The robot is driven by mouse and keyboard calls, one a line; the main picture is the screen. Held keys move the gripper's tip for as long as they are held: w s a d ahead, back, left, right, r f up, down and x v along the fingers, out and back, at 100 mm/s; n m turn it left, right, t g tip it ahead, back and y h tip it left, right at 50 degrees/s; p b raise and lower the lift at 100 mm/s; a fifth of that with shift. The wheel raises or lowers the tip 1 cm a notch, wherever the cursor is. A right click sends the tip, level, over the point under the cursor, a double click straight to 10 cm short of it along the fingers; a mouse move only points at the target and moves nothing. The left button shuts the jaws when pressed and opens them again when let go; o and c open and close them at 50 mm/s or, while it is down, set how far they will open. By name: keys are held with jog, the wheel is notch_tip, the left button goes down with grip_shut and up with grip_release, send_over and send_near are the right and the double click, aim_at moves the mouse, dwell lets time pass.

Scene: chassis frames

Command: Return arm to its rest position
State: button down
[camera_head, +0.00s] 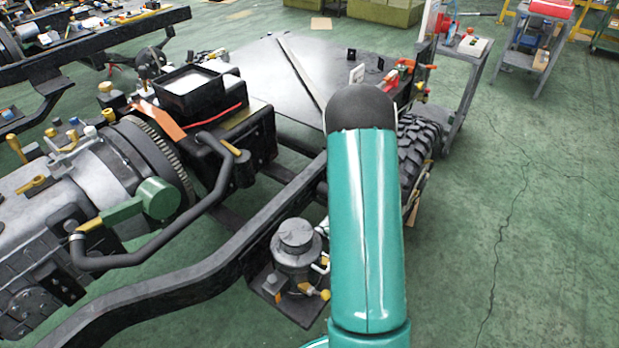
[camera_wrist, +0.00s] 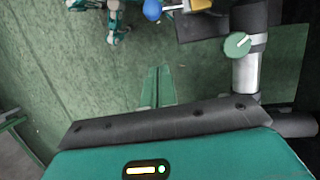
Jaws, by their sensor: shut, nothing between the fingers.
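My gripper (camera_wrist: 158,70) shows in the wrist view as two narrow green fingers side by side, shut and empty, over the green floor. A teal arm link of mine with a dark rounded joint (camera_head: 361,108) rises through the middle of the head view, in front of the chassis frame (camera_head: 190,280). My gripper is hidden in the head view.
In the wrist view, a green knob (camera_wrist: 238,45), a grey cylinder (camera_wrist: 246,78) and a blue ball (camera_wrist: 152,10) are close on the right and top.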

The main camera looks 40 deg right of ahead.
jog(key=w+a+r+n+t+h, duration=0.1)
jog(key=w+a+r+n+t, duration=0.15)
jog(key=a+r, duration=0.7)
jog(key=w+a+r+n+t+h, duration=0.15)
jog(key=a+r+n, duration=0.35)
jog(key=r, duration=0.7)
jog(key=s+a+r+n+t, duration=0.2)
jog(key=s+a+r, duration=0.4)
jog(key=a, duration=0.3)
jog(key=s+a+r+n+t, duration=0.2)
jog(key=s+a+r+n, duration=0.2)
jog(key=s+a+r, duration=0.2)
jog(key=a+r, duration=0.1)
jog(key=a, duration=0.1)
jog(key=shift+s+a+n, duration=0.3)
jog(key=shift+a+n, duration=0.05)
jog(key=shift+r, duration=0.1)
